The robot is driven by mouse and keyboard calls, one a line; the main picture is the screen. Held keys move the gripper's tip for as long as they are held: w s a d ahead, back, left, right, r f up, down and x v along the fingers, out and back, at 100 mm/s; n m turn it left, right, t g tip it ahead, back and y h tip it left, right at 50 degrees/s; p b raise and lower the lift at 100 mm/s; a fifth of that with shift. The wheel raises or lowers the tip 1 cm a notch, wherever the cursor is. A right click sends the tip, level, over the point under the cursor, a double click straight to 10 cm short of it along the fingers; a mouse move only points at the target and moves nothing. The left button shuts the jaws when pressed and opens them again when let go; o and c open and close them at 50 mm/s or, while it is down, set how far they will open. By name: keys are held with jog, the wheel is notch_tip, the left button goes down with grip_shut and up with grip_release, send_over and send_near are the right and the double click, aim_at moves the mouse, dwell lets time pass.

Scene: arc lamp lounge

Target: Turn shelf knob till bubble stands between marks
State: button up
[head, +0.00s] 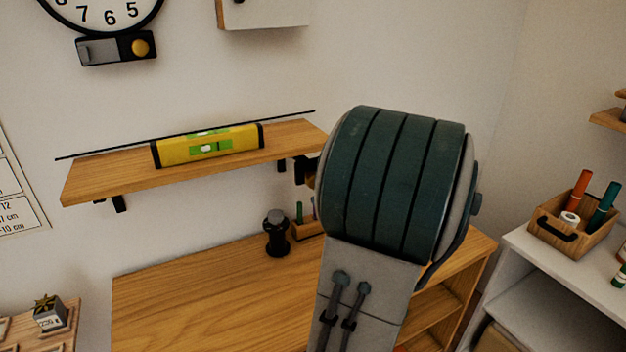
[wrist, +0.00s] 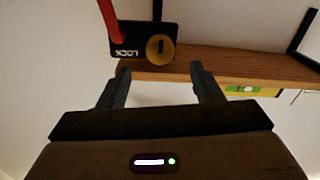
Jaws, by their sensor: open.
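The wooden shelf (head: 95,182) on the back wall slopes, its right end higher in the head view. A yellow spirit level (head: 174,152) lies on it. Its bubble (head: 206,148) looks left of the middle of the green window; its place against the marks is too small to tell surely. The brass knob (wrist: 160,48) sits on a black plate marked LOCK at the shelf's end in the wrist view. It barely shows beside my arm in the head view (head: 310,176). My gripper (wrist: 161,76) is open and empty, its fingers pointing toward the knob, apart from it.
A red lever (wrist: 109,22) stands by the black plate. Below the shelf, a dark round-topped object (head: 277,235) and a small wooden pen holder (head: 308,228) stand on the wooden desk (head: 200,300). A clock (head: 105,12) hangs above. My arm blocks the shelf's right end.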

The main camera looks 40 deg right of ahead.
jog(key=x, duration=0.9)
jog(key=shift+p, duration=0.4)
jog(key=c, duration=1)
